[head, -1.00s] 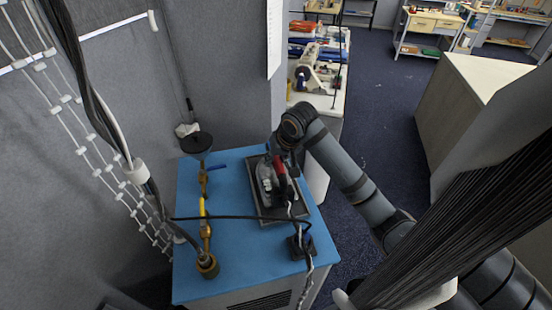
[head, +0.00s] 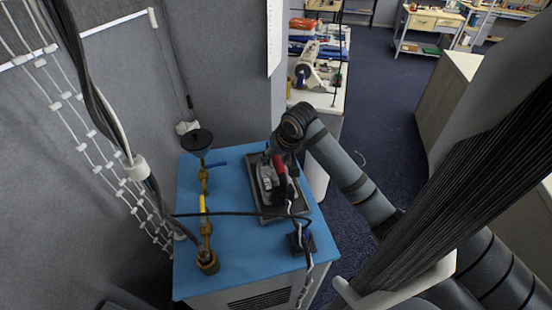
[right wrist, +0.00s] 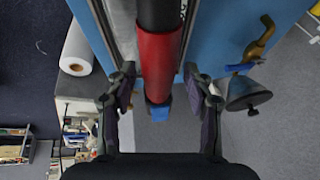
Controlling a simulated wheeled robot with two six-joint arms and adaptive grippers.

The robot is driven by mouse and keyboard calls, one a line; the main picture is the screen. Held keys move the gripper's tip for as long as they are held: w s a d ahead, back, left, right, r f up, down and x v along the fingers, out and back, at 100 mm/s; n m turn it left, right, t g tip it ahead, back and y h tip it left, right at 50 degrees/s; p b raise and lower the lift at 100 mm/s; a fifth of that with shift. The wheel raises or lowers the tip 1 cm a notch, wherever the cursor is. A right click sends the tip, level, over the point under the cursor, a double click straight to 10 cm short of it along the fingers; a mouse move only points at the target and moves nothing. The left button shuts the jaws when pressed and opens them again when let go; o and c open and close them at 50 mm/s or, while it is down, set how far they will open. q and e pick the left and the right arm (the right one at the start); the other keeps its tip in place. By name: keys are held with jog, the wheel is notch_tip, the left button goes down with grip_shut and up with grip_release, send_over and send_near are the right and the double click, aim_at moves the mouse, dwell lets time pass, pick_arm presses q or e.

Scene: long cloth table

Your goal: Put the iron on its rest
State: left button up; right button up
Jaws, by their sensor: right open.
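The iron (head: 265,181) has a metallic body and a red and black handle (head: 280,184). In the head view it sits over the dark, grey-edged rest (head: 267,217) on the blue tabletop; contact underneath is hidden. My right gripper (head: 278,160) is at the handle's far end, partly hidden by its own arm. In the right wrist view the red handle (right wrist: 160,62) lies between the two fingers (right wrist: 160,82) of my right gripper. The fingers are open, with a visible gap on each side of the handle. My left gripper is not in view.
A black hose (head: 235,214) crosses above the blue tabletop (head: 238,250). Brass pipework with a yellow lever (head: 202,204) and a black funnel (head: 196,142) stand left of the rest. A cord hangs over the front edge. A grey wall rises behind.

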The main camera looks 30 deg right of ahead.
jog(key=shift+f, duration=0.15)
jog(key=v, duration=1.2)
